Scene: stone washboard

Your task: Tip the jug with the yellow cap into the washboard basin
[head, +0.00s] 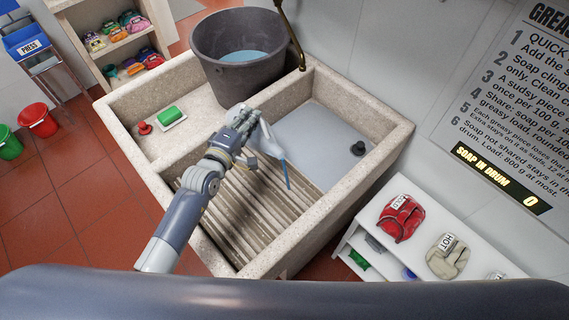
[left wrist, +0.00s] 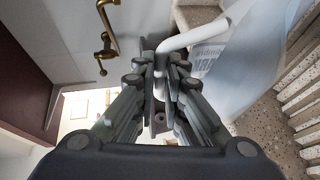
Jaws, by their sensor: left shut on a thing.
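My left gripper (head: 248,122) is over the stone washboard and shut on the white handle of a pale jug (head: 270,142). The jug is tilted, and a thin blue streak (head: 287,174) runs down from its lower end over the ribbed part (head: 250,205). In the left wrist view the jug (left wrist: 245,55) is at the upper right, its handle between my fingers (left wrist: 162,75). Its cap is not visible. The smooth basin (head: 325,130), with a grey-blue floor, lies right of the ribs. My right gripper is out of view.
Green soap (head: 168,113) and a red plug (head: 145,128) lie in the left compartment. A white shelf (head: 385,255) with folded clothes stands at right.

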